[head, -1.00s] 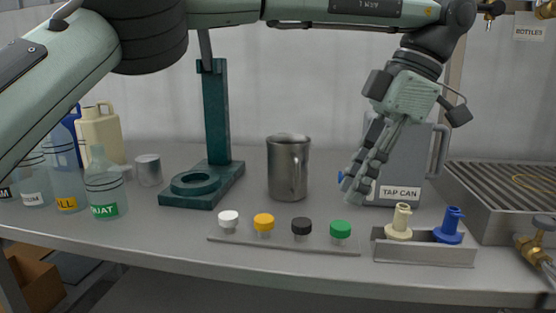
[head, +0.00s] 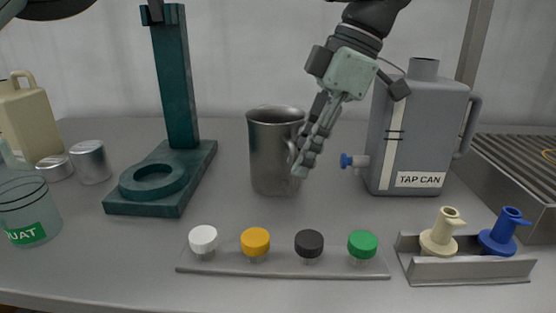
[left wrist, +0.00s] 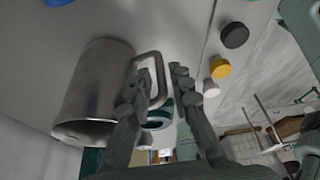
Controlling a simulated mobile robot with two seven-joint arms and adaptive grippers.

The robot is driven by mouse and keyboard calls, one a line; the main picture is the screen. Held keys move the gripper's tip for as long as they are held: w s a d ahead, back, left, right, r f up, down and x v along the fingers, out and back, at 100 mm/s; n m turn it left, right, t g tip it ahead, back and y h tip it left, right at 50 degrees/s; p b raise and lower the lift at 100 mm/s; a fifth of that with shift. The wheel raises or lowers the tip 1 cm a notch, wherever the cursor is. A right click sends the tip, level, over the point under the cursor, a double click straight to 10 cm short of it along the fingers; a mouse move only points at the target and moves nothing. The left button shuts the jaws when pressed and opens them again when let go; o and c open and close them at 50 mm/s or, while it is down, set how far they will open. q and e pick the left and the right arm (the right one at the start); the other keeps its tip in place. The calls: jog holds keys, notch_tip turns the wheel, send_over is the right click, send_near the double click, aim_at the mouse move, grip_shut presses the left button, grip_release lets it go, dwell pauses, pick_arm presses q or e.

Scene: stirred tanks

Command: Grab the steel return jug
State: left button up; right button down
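The steel jug (head: 268,160) stands upright on the bench right of the green stand in the head view. In the left wrist view the jug (left wrist: 92,92) lies left of the fingers, its loop handle (left wrist: 161,78) facing them. My left gripper (head: 303,170) reaches down from above at the jug's right side and covers most of the handle in the head view. In the left wrist view my left gripper (left wrist: 163,78) is open, with the handle's outer bar between its fingertips; contact cannot be told. My right gripper is not in view.
A grey tap can (head: 418,140) with a blue tap stands right of the jug. A strip with coloured caps (head: 283,265) lies in front, beside a holder with two spigots (head: 470,268). The green stand (head: 177,110) is left. A drain grate (head: 515,165) is far right.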

aim_at(293, 187)
pick_arm(q)
jog(key=x, duration=0.3)
jog(key=shift+a+f, duration=0.1)
jog(key=shift+c, duration=0.3)
grip_shut()
